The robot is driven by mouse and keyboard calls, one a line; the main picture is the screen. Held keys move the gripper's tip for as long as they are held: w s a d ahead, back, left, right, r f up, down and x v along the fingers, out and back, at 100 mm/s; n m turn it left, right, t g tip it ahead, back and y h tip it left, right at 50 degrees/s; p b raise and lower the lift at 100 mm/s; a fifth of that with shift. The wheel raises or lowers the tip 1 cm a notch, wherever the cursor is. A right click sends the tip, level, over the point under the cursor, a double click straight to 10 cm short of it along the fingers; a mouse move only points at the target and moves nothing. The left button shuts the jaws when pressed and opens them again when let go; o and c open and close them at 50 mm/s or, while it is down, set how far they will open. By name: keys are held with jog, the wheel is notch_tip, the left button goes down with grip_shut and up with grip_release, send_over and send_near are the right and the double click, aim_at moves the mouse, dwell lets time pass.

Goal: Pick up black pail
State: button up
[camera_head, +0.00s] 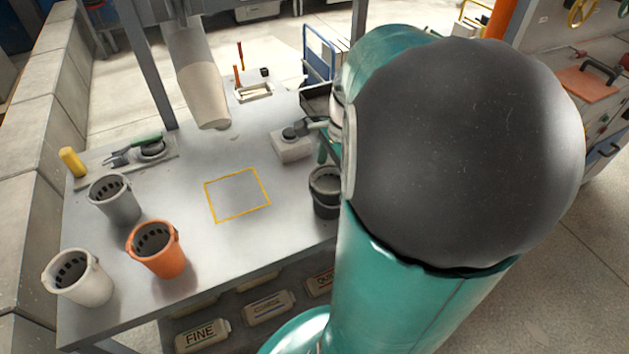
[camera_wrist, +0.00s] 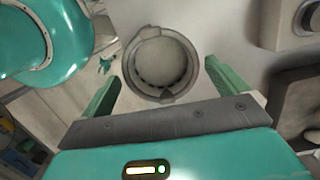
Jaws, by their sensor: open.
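The black pail (camera_head: 325,197) stands upright near the right front edge of the grey bench, partly hidden behind my arm in the head view. In the wrist view the pail (camera_wrist: 131,74) is seen from above, with its round rim and grey inside. My gripper (camera_wrist: 162,71) is open, with one green finger left of the pail and one right of it in the picture. No contact shows, and I cannot tell how far above the rim the fingertips are. In the head view my arm hides most of the gripper.
A grey pail (camera_head: 115,203), an orange pail (camera_head: 160,255) and a white pail (camera_head: 84,283) stand at the bench's left. A yellow square outline (camera_head: 237,195) marks clear bench. A light box (camera_head: 291,147) stands behind the black pail. A chute (camera_head: 203,90) hangs over the back.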

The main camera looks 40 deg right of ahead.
aim_at(329, 187)
jog(key=shift+s+a+f, duration=0.1)
jog(key=shift+a+f, duration=0.05)
jog(key=shift+f, duration=0.55)
jog(key=f, duration=0.5)
jog(key=shift+w+a, duration=0.25)
jog(key=c, duration=1.3)
jog(key=shift+r, duration=0.1)
jog(key=shift+w+r, duration=0.1)
jog(key=shift+r, duration=0.5)
jog(key=s+r, duration=0.3)
jog(key=s, duration=0.1)
jog(key=s+d+r, duration=0.1)
jog(key=s+r, duration=0.3)
jog(key=s, duration=0.1)
jog(key=s+r, duration=0.4)
jog(key=s, duration=0.1)
jog(key=shift+d+r, duration=0.2)
jog(key=shift+r, duration=0.05)
